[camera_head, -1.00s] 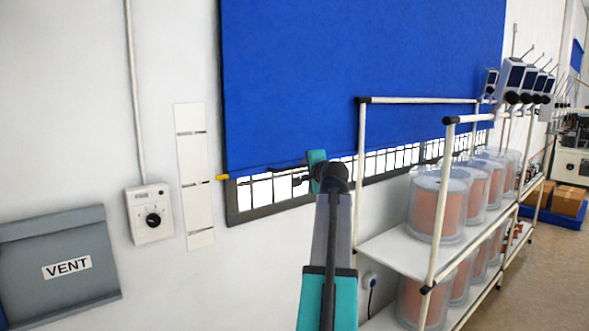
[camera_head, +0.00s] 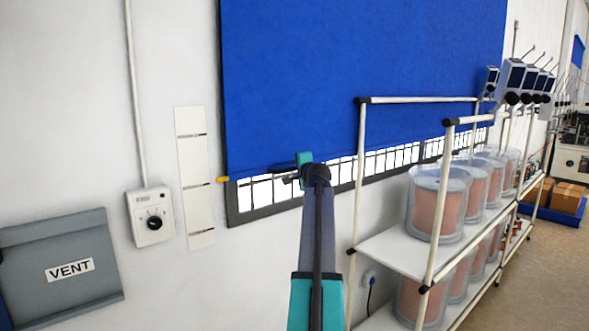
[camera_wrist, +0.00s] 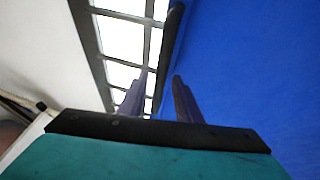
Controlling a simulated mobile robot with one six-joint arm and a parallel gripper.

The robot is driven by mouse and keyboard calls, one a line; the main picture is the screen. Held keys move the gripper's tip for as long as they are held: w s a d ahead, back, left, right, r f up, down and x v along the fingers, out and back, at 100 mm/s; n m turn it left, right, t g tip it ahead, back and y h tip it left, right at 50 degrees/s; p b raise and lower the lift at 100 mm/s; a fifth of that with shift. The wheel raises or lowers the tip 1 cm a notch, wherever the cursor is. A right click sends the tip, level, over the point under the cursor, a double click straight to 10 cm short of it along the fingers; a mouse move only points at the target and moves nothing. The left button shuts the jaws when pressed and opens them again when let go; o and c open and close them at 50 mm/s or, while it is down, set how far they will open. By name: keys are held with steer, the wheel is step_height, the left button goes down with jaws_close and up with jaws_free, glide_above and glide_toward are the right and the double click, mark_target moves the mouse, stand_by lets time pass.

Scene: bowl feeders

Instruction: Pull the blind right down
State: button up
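The blue blind (camera_head: 350,80) hangs over a barred window (camera_head: 262,195), and a bright strip of window shows below its bottom edge. My gripper (camera_head: 291,180) is at that bottom edge, left of the rack; my arm hides part of the bar there. In the wrist view, the dark bottom bar (camera_wrist: 173,35) runs down towards the gap between my two fingers (camera_wrist: 161,76). The fingers are apart, and I cannot tell if either touches the bar.
A white rack (camera_head: 398,250) with several clear tubs stands close on the right, its posts in front of the blind. On the left wall are a white marked strip (camera_head: 196,218), a dial box (camera_head: 150,234) and a grey VENT panel (camera_head: 60,290).

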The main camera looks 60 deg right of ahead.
steer(key=shift+w+d+f, duration=0.1)
steer(key=shift+w+d, duration=0.3)
jaws_close()
steer(key=shift+a, duration=0.1)
steer(key=shift+f, duration=0.1)
step_height(320, 180, down, 19)
steer(key=b, duration=1)
steer(key=shift+f, duration=0.25)
jaws_free()
